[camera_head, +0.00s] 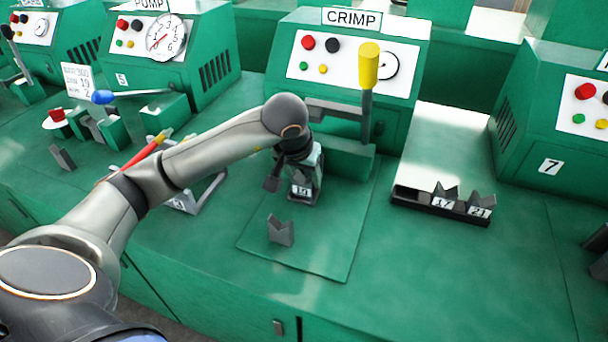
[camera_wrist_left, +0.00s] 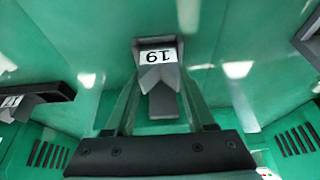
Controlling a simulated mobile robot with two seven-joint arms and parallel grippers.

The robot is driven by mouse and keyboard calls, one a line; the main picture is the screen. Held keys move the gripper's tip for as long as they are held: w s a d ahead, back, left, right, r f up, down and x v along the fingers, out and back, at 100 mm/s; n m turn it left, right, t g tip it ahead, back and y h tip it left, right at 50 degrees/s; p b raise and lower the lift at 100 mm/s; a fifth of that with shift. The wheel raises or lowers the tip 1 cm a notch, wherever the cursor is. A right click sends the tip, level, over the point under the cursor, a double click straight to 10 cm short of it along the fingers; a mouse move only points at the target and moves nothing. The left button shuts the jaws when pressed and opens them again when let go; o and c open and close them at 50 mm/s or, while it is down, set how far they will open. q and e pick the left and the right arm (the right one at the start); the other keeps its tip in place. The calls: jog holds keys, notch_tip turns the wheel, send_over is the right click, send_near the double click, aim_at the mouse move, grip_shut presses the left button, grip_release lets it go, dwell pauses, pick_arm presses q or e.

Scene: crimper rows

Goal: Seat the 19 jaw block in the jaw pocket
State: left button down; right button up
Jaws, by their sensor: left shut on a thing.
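The grey 19 jaw block (camera_head: 301,190) is at the front of the CRIMP machine (camera_head: 345,75), with its white label facing me. My left gripper (camera_head: 297,165) is shut on it from above. In the left wrist view the 19 block (camera_wrist_left: 157,57) sits between the two fingers, its label upside down. A dark base shows right under the block in the head view. The jaw pocket is mostly hidden by the block and gripper, so I cannot tell whether the block is fully down in it. My right gripper is not in view.
A loose notched grey block (camera_head: 281,231) stands on the green mat (camera_head: 318,262) in front. A rack (camera_head: 410,197) at right holds blocks 17 and 21. The yellow-handled lever (camera_head: 369,68) rises beside the gripper. A card (camera_head: 77,80) stands at left. The bench front right is clear.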

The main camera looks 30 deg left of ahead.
pick_arm(q)
jog(key=shift+c, duration=1.2)
grip_release()
jog(key=shift+f, duration=0.1)
jog(key=shift+r, duration=0.45)
jog(key=p+v, duration=0.1)
jog(key=v, duration=1)
jog(key=shift+s+r+p, duration=0.2)
jog(key=shift+s+p, duration=0.1)
jog(key=shift+d, duration=0.1)
